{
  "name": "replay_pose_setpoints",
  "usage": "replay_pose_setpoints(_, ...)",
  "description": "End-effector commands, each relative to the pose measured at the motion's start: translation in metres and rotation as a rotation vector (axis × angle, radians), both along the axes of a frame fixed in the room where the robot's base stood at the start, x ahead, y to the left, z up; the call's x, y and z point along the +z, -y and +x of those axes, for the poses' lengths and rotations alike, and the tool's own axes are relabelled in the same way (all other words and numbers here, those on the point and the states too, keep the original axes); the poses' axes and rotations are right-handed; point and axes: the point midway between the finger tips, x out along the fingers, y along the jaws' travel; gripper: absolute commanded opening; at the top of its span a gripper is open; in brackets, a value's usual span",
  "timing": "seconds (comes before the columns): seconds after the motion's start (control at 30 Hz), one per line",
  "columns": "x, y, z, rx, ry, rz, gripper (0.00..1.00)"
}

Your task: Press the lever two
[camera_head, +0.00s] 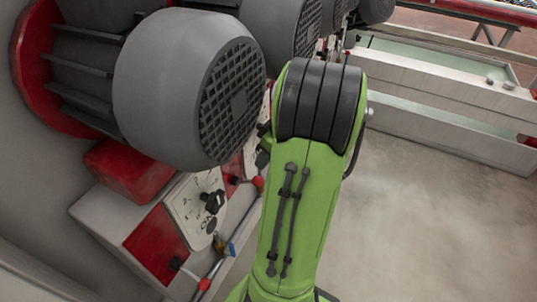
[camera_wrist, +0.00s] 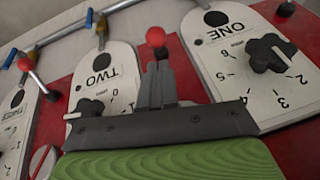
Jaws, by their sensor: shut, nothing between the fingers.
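In the wrist view my gripper (camera_wrist: 156,68) is shut and empty, its dark fingertips pointing up over the red panel. A red ball knob (camera_wrist: 156,37) of a lever sits just beyond the fingertips, between the plates marked TWO (camera_wrist: 101,62) and ONE (camera_wrist: 226,32). Its rod is hidden behind the fingers, and I cannot tell whether they touch. Another red-knobbed lever (camera_wrist: 27,65) stands at the left, between plate TWO and the plate marked THREE (camera_wrist: 12,118). No label ties either lever to a number for certain. In the head view my gripper is hidden behind my green arm.
Black rotary knobs (camera_wrist: 268,53) stick out from the plates. A pipe (camera_wrist: 60,36) with blue fittings runs behind the levers. In the head view large grey motors (camera_head: 185,90) hang above the panel, close to my arm. Open floor (camera_head: 420,220) lies to the right.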

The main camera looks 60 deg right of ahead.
Motion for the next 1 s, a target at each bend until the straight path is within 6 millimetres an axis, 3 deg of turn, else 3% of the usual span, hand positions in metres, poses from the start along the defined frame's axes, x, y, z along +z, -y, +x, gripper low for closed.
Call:
replay_pose_setpoints(0.1,-0.022,-0.004,0.008,0.002,-0.001,0.002,0.0)
replay_pose_setpoints(0.23,-0.035,-0.007,0.014,0.0,0.0,0.001,0.0)
replay_pose_setpoints(1.0,-0.047,-0.006,0.006,-0.005,0.086,0.008,0.0)
